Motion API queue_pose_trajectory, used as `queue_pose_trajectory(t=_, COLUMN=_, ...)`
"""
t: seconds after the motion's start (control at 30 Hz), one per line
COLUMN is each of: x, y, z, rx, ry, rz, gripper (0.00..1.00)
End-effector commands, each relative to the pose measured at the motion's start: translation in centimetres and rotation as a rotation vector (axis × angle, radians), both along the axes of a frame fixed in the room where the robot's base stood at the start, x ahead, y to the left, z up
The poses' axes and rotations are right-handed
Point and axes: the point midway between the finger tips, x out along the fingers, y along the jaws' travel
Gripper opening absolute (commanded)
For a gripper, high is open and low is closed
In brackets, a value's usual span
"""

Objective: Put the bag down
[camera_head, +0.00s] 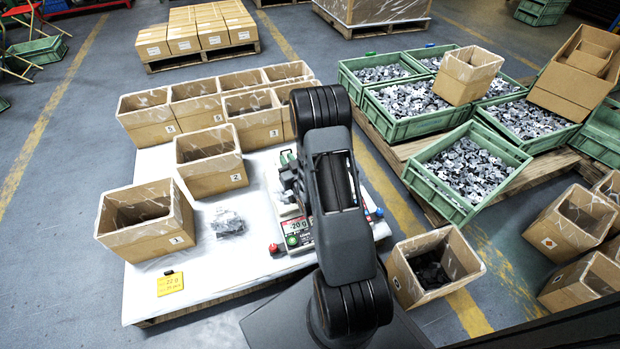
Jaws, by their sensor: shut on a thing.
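A clear bag (227,222) of small grey parts lies on the white-covered table (232,268), to the right of the front open carton (147,240). My arm reaches up the middle of the view and over the scale (298,238), which has a small display. My gripper is hidden behind my own arm, so its fingers and anything in them do not show. Dark and pale shapes just left of the arm, over the scale, are too small to make out.
Several open cartons (210,172) stand along the table's back and left. A yellow label display (170,284) lies at the front edge. Green crates (465,172) of grey parts stand on a pallet at right. A carton (432,275) with dark parts stands right of my arm.

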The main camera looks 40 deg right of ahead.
Motion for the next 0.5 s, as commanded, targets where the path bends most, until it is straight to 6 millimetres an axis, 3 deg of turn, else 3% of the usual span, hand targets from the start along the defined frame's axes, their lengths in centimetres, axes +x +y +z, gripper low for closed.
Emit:
queue_pose_trajectory(t=0.03, x=-0.6, y=-1.7, z=1.1, rx=-0.003, ry=-0.004, rz=-0.023, gripper=0.00)
queue_pose_trajectory(t=0.2, x=-2.3, y=-5.3, z=2.9, rx=-0.009, ry=-0.001, rz=-0.062, gripper=0.00)
queue_pose_trajectory(t=0.5, x=-3.3, y=-8.4, z=3.8, rx=-0.018, ry=0.005, rz=-0.094, gripper=0.00)
